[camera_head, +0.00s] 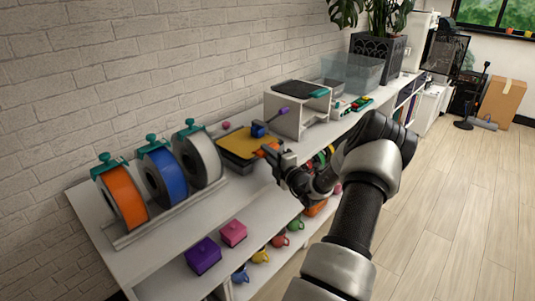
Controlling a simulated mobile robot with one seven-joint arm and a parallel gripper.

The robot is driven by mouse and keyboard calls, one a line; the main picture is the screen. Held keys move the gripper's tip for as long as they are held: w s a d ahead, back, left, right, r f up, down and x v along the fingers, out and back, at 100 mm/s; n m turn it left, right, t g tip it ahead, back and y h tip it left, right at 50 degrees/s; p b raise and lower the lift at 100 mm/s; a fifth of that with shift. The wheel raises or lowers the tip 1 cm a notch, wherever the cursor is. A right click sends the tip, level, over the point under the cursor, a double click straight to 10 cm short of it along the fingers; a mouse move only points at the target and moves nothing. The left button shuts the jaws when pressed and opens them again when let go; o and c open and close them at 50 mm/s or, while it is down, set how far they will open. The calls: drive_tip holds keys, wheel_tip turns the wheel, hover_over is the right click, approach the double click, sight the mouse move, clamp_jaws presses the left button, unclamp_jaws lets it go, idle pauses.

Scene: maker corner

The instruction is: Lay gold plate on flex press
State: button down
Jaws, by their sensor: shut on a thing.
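The gold plate (240,143) is a flat yellow sheet on the white bench top, right of the spools. It lies on or just above a dark grey base (236,161); I cannot tell whether they touch. My gripper (274,151) is at the plate's right edge, shut on it, with an orange piece beside the jaws. The jaws are small and partly hidden by the wrist. A white frame (284,120) with a dark top and teal bar stands behind. I cannot tell whether this frame or the dark base is the flex press.
Orange (123,196), blue (166,174) and grey (198,157) spools stand in a rack at left. A small blue block (258,129) with a purple handle is behind the gripper. A clear bin (350,72) and a plant are farther back. Coloured mugs sit below.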

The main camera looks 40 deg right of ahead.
drive_tip(key=shift+c, duration=2)
unclamp_jaws()
drive_tip(key=shift+s+a+f, duration=0.1)
drive_tip(key=shift+f, duration=0.25)
